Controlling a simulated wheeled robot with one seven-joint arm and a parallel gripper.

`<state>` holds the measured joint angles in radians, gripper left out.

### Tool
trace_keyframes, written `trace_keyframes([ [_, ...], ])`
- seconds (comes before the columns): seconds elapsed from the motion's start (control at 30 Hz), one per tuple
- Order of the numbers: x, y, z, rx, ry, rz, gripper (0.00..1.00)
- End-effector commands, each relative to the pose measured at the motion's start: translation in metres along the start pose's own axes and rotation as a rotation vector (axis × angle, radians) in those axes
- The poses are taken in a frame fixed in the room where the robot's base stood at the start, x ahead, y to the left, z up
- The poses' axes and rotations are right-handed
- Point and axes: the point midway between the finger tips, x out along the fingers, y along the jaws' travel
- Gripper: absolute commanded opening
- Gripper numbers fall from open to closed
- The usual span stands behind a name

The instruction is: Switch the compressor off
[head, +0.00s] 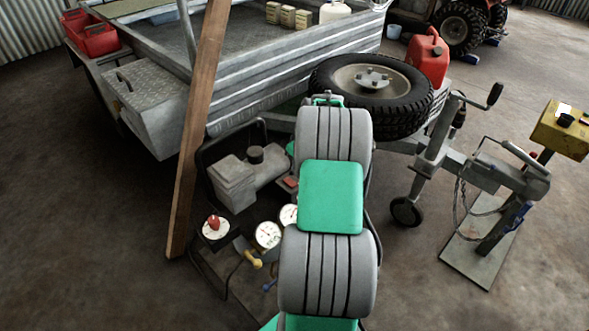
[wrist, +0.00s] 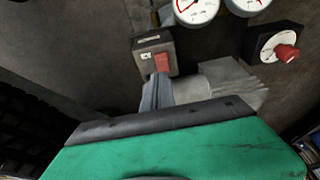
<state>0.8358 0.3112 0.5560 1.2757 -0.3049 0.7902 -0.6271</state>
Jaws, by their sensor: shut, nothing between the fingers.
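The compressor (head: 235,185) stands on the floor, partly hidden behind my arm in the head view. In the wrist view its grey switch box (wrist: 145,44) carries a red rocker (wrist: 162,62) and a small pale marked patch beside it. My gripper (wrist: 157,80) is shut and empty, its grey fingers pointing at the box just below the red rocker. I cannot tell whether the fingertips touch it. The gripper is hidden by my arm in the head view. A red knob on a white dial (head: 215,226) also shows in the wrist view (wrist: 287,53).
Round gauges (head: 268,234) and a yellow-handled valve (head: 253,259) sit at the compressor's front. A wooden post (head: 197,130) leans left of it. A trailer (head: 290,60) with a spare wheel (head: 372,85) and jockey wheel (head: 406,211) stands behind and right. Floor is clear at left.

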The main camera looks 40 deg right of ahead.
Motion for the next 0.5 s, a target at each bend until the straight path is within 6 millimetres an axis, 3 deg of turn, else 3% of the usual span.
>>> trace_keyframes([
  [0.03,-0.018,0.000,-0.001,-0.001,0.001,0.001,0.00],
  [0.2,-0.052,-0.001,0.002,-0.003,0.001,0.000,0.00],
  [0.5,-0.070,-0.002,0.004,-0.004,0.000,-0.002,0.00],
])
